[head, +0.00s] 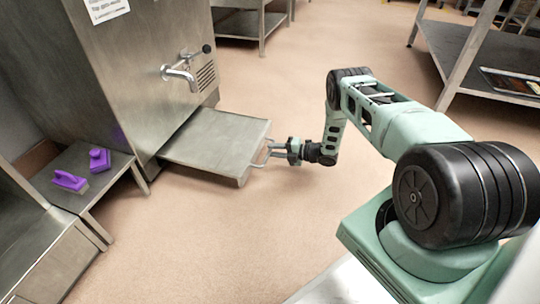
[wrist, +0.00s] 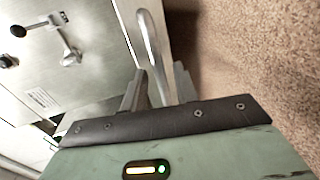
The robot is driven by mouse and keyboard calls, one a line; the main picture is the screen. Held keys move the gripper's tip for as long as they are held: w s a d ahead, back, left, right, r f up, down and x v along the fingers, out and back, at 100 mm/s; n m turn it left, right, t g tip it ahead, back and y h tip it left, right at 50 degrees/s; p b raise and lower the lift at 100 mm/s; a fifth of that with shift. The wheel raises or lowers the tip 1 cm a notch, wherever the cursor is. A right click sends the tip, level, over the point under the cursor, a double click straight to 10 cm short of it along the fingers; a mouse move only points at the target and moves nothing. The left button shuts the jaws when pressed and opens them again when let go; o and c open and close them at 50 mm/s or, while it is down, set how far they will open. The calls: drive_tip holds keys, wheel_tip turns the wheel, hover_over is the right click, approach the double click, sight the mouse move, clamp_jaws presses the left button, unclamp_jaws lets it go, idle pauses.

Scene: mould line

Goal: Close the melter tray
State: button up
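The melter tray (head: 215,138) is a flat steel tray, pulled out low from the front of the steel melter (head: 150,70). A thin metal loop handle (head: 261,158) stands at its outer end. My gripper (head: 271,150) is at that handle, reaching in from the right. In the wrist view the handle (wrist: 150,40) runs down between the two fingers (wrist: 160,80). The fingers look spread, one on each side of the handle. Whether either touches it is hard to tell.
A tap (head: 180,74) sticks out of the melter above the tray. A low steel table (head: 112,178) with purple items (head: 70,181) stands at the left. A shelf unit (head: 465,60) stands at the right. The floor (head: 200,235) in front of the tray is clear.

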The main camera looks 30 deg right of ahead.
drive_tip(key=shift+b+x, duration=0.35)
drive_tip(key=shift+x, duration=0.8)
clamp_jaws()
drive_tip(key=shift+a, duration=0.1)
